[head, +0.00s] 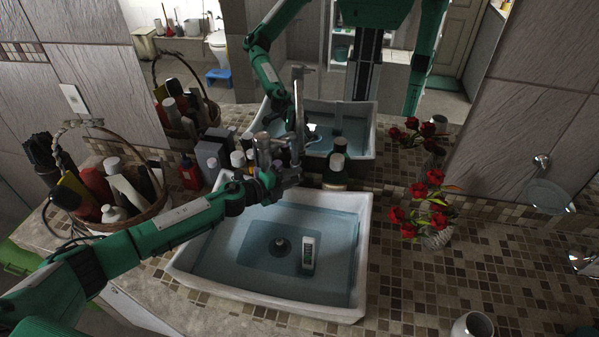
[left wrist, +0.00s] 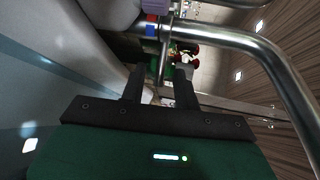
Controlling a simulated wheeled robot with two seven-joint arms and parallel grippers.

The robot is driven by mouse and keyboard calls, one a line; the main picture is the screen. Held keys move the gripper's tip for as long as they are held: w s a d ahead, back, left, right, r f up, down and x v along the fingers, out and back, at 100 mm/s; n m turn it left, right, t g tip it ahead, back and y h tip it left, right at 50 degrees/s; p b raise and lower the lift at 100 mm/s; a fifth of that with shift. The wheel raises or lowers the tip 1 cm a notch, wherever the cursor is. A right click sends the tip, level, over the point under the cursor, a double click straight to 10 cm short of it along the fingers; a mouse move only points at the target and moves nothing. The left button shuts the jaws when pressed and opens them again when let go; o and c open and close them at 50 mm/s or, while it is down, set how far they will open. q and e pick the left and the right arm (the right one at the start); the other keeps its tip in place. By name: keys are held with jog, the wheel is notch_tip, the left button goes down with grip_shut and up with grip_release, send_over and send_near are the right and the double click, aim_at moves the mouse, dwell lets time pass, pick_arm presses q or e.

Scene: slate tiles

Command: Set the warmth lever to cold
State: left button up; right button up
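The faucet (left wrist: 245,42) is chrome, with a long curved pipe in the left wrist view. A small red and blue mark (left wrist: 152,25) sits on its body. A thin metal lever (left wrist: 164,62) sticks out from the body beside the mark and reaches between my left gripper's fingers. My left gripper (left wrist: 161,72) has its dark fingers apart, one each side of the lever; I cannot tell whether either touches. In the head view my left gripper (head: 287,172) is at the basin's back edge, where it and the faucet overlap. My right gripper is not directly visible.
The white basin (head: 190,277) holds water and a white bottle (head: 308,252). A wicker basket (head: 150,212) of bottles stands left. Several bottles crowd behind the basin, including a green one (head: 335,180). Red flowers (head: 418,190) stand right. The mirror behind reflects my arms.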

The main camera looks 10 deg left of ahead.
pick_arm(q)
jog(key=x, duration=0.2)
jog(key=shift+w+d, duration=0.2)
jog(key=shift+w, duration=0.05)
jog(key=shift+d, duration=0.1)
jog(key=shift+f, duration=0.1)
jog(key=c, duration=0.5)
grip_shut()
pick_arm(e)
jog(key=shift+s+a+r, duration=0.2)
jog(key=shift+s+a, duration=0.15)
jog(key=shift+a, duration=0.05)
